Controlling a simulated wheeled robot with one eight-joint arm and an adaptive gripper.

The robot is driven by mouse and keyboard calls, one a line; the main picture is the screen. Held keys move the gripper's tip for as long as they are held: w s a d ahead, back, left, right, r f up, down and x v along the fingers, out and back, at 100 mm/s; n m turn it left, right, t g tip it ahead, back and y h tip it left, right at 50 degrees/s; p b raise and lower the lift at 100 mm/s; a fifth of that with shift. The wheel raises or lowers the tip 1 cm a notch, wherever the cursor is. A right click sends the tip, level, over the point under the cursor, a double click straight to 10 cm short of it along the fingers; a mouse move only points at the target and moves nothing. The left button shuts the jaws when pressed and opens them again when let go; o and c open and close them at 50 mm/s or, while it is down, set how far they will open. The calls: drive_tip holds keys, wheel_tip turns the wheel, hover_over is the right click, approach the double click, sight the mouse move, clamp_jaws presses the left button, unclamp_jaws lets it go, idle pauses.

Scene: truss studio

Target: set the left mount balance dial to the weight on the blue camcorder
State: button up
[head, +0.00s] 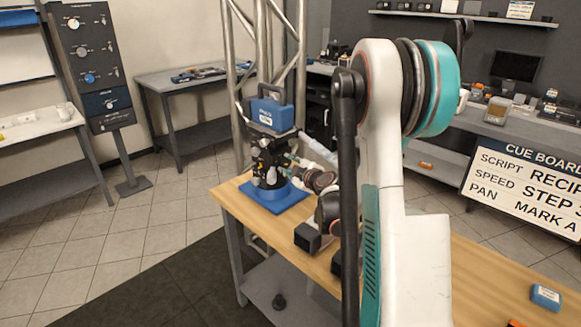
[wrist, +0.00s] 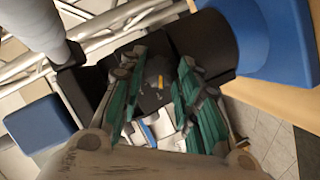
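The blue camcorder (head: 272,113) sits on top of a dark mount (head: 268,160) in the head view. Its white label is too small to read. The mount stands on a blue base (head: 272,196) on the wooden table. My gripper (head: 290,168) is at the right side of the mount. In the wrist view its teal fingers (wrist: 158,68) are apart, either side of a dark round face with a yellow mark, apparently the dial (wrist: 153,90). I cannot tell whether they touch it. The dial's scale is unreadable. The blue base (wrist: 275,40) fills the upper right there.
The wooden table (head: 480,275) has free room at the front right, with a small blue box (head: 546,296). A metal truss (head: 262,45) rises behind the mount. A grey knob panel (head: 88,70) stands at the left. A cue board (head: 525,185) is at the right.

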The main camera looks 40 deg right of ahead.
drive_tip(key=shift+c, duration=1)
drive_tip(key=shift+d+r+m+g+y+p, duration=0.15)
drive_tip(key=shift+m+g+y+p, duration=0.35)
drive_tip(key=shift+m, duration=0.5)
drive_tip(key=shift+d+m+y+p, duration=0.15)
drive_tip(key=shift+m+y+p, duration=0.3)
drive_tip(key=shift+m+y, duration=0.6)
drive_tip(key=m+y, duration=0.1)
drive_tip(key=m, duration=0.1)
drive_tip(key=shift+d+m+g, duration=0.1)
drive_tip(key=shift+m+g, duration=0.2)
drive_tip(key=shift+m, duration=0.05)
drive_tip(key=shift+w+d+m+y, duration=0.1)
drive_tip(key=shift+m+y, duration=0.85)
drive_tip(key=shift+m, duration=0.15)
